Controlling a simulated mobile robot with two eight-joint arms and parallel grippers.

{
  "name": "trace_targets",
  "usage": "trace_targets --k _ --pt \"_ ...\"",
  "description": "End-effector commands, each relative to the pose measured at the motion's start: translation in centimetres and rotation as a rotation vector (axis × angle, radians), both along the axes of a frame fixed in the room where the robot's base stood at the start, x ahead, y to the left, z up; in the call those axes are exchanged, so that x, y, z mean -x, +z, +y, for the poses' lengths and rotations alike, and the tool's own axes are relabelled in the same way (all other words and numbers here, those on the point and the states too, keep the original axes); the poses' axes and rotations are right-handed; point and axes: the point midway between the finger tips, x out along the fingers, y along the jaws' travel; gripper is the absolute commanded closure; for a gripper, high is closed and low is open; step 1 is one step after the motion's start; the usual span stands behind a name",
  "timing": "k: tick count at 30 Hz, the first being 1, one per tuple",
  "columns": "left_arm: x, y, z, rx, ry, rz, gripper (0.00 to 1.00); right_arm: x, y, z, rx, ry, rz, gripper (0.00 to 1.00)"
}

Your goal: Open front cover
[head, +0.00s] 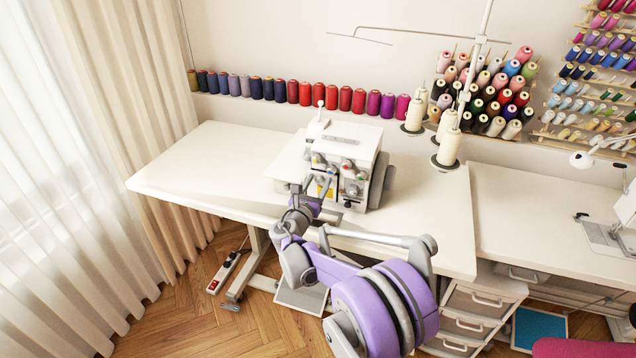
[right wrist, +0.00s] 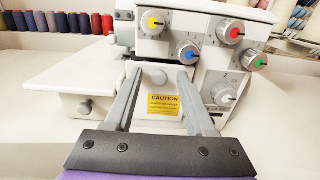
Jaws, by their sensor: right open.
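A white overlock sewing machine (head: 345,140) stands on the white table. The cover appears closed. My right gripper (head: 322,188) is in front of the machine, and its two grey fingers show in the right wrist view (right wrist: 160,72). I cannot tell whether a finger touches the cover. My left gripper is out of view.
The white table (head: 210,165) is clear to the machine's left. Thread cones (head: 446,148) stand on a stand behind and right of it. Spools (head: 305,93) line the wall. Coloured tension dials (right wrist: 230,33) sit above the cover.

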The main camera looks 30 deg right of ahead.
Motion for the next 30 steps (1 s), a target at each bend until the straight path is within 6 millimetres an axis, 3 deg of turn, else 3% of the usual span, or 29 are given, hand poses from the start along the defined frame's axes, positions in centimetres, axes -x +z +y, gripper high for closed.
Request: trace_targets --k 9,18,30 --pt "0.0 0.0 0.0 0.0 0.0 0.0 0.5 -0.19 0.01 -0.23 -0.001 0.0 -0.001 0.45" --pt "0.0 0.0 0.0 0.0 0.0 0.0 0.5 -0.17 0.0 -0.22 -0.001 0.0 -0.001 0.99" --pt "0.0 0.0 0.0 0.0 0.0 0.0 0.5 -0.18 0.0 -0.21 -0.001 0.0 -0.001 1.0"
